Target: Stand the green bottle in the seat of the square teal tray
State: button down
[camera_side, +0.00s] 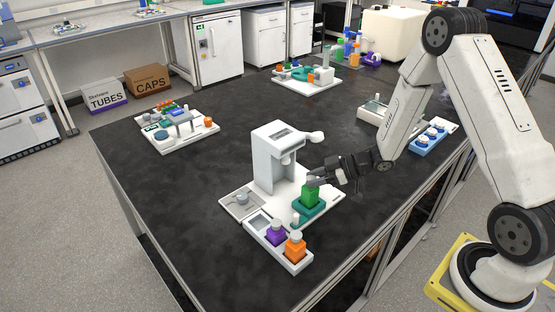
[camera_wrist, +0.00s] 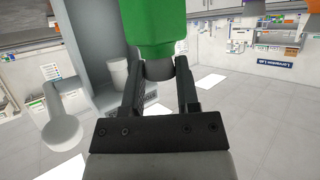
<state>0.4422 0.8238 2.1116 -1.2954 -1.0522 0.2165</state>
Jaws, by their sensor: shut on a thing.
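The green bottle (camera_side: 311,193) is upright at the square teal tray (camera_side: 309,211), on the white base of the dispenser. Its bottom is inside or just above the tray's seat; I cannot tell whether it touches the floor of the seat. My gripper (camera_side: 316,179) reaches in from the right and is shut on the bottle's grey cap. In the wrist view the green bottle (camera_wrist: 155,22) fills the top middle, with its cap between the two fingers of my gripper (camera_wrist: 160,72). The tray does not show in that view.
The white dispenser column (camera_side: 276,155) stands close behind the bottle, with a rounded white lever (camera_side: 311,137). The dark bench (camera_side: 170,205) is clear to the left.

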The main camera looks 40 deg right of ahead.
jog(key=shift+f, duration=0.45)
dwell(0.4)
grip_release()
jog(key=shift+r, duration=0.15)
jog(key=shift+r, duration=3.35)
